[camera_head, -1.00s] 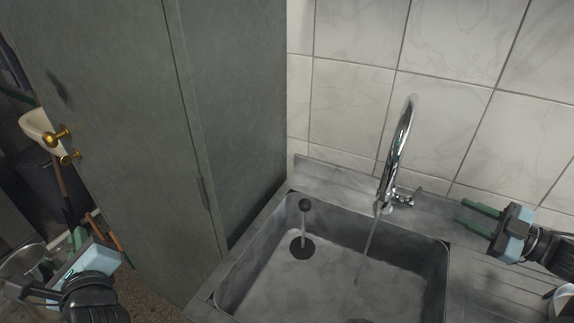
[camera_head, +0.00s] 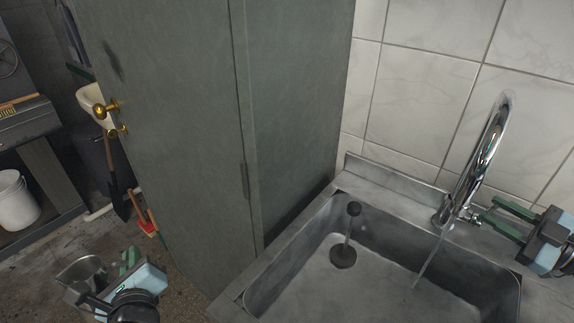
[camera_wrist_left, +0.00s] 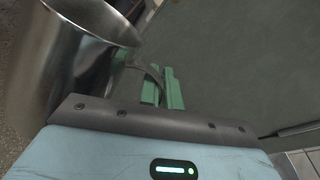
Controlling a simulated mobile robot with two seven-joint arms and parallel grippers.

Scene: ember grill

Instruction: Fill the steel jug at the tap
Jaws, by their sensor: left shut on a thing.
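The steel jug (camera_head: 80,270) is at the lower left in the head view, over the floor and left of the sink. My left gripper (camera_head: 130,260) is shut on its handle. The jug also shows large at the upper left of the left wrist view (camera_wrist_left: 70,60), with the green fingers (camera_wrist_left: 162,90) at its handle. The chrome tap (camera_head: 486,150) curves over the sink (camera_head: 385,275), and a thin stream of water (camera_head: 427,264) runs from it. My right gripper (camera_head: 490,210) has its green fingers apart, close to the tap's lever; contact is unclear.
A tall grey-green cabinet (camera_head: 190,120) stands between the jug and the sink's left side. A dark plug on a stem (camera_head: 345,245) stands in the basin. A white bucket (camera_head: 15,200) and tools leaning by the wall (camera_head: 118,195) are further left.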

